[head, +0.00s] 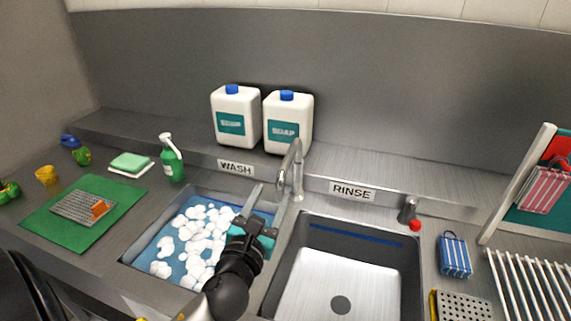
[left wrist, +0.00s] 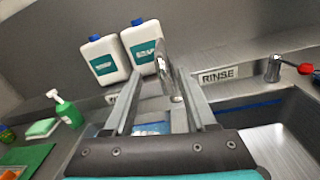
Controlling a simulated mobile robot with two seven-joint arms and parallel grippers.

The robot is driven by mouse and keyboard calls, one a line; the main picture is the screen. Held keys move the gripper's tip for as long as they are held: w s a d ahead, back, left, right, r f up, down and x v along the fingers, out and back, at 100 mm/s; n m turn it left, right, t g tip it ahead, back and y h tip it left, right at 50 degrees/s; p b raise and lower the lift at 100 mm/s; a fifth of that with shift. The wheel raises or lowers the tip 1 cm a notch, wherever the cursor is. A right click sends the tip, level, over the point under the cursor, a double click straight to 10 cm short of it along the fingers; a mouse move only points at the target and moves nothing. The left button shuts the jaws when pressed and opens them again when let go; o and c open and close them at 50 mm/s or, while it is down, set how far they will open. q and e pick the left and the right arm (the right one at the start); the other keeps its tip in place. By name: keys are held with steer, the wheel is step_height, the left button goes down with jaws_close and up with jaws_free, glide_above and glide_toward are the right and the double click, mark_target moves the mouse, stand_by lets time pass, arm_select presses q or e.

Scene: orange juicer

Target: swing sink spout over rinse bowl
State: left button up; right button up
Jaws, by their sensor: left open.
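The chrome sink spout (head: 297,165) stands behind the divider between the two basins. Its arched neck comes forward and slightly left, toward the wash side. The rinse bowl (head: 340,280) is the empty steel basin on the right, below the RINSE label (head: 352,190). My left gripper (head: 268,196) is open, over the right part of the wash basin, just in front of the spout. In the left wrist view the spout (left wrist: 168,72) shows between the two spread fingers (left wrist: 160,100); I cannot tell whether they touch it. My right gripper is not in view.
The wash basin (head: 150,255) holds blue water and white foam. Two soap jugs (head: 236,116) stand on the ledge behind. A red-tipped tap handle (head: 409,212) stands behind the rinse bowl. A green spray bottle (head: 171,160) is at left, a dish rack (head: 525,285) at right.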

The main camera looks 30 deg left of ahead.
mark_target(280, 178)
arm_select(q)
steer(key=x, duration=1)
steer(key=shift+w, duration=0.1)
steer(key=shift+x, duration=0.75)
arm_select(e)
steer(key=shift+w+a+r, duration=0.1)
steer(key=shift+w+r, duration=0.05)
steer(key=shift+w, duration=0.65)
arm_select(q)
jaws_close()
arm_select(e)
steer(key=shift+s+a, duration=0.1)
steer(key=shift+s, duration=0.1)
